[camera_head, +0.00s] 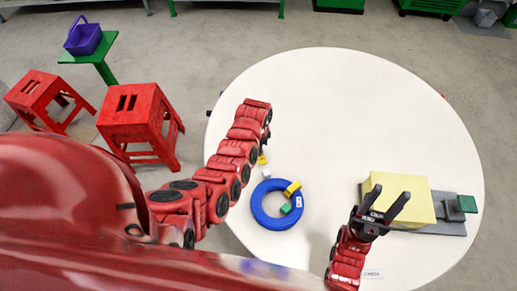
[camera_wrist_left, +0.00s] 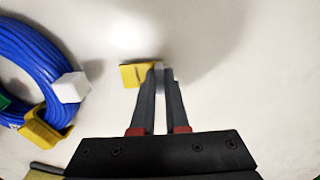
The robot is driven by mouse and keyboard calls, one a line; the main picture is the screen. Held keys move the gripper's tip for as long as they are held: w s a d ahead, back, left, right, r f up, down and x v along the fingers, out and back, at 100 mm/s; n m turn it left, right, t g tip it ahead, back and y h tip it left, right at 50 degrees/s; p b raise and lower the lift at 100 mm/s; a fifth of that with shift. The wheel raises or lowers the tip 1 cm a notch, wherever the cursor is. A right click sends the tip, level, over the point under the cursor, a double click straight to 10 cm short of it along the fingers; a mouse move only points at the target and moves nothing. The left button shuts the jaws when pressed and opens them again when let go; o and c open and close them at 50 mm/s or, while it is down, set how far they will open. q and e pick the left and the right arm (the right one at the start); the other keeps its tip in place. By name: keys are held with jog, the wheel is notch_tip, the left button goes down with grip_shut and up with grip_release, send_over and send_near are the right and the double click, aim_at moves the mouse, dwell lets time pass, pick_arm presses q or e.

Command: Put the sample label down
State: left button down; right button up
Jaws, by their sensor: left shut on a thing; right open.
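My left gripper (camera_wrist_left: 160,72) is shut at the fingertips on a small flat yellow piece (camera_wrist_left: 137,74), which sticks out to the left of the fingers. It may be the sample label; no writing is readable on it. A bit of yellow (camera_head: 262,159) shows beside my left arm in the head view, where that arm hides the left gripper. I cannot tell whether the piece touches the white round table (camera_head: 330,100). My right gripper (camera_head: 385,205) is open and empty, in front of a pale yellow box.
A coiled blue cable (camera_head: 262,217) lies on the table with a yellow clip (camera_head: 292,188), a green block (camera_head: 286,208) and a white block (camera_head: 266,173) at it. The pale yellow box (camera_head: 405,188) stands on a grey base (camera_head: 450,228). A white printed label (camera_head: 372,274) lies near the front edge.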

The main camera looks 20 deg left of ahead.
pick_arm(q)
jog(key=shift+f, duration=0.5)
jog(key=shift+f, duration=0.2)
jog(key=c, duration=0.9)
grip_release()
jog(key=shift+r, duration=0.1)
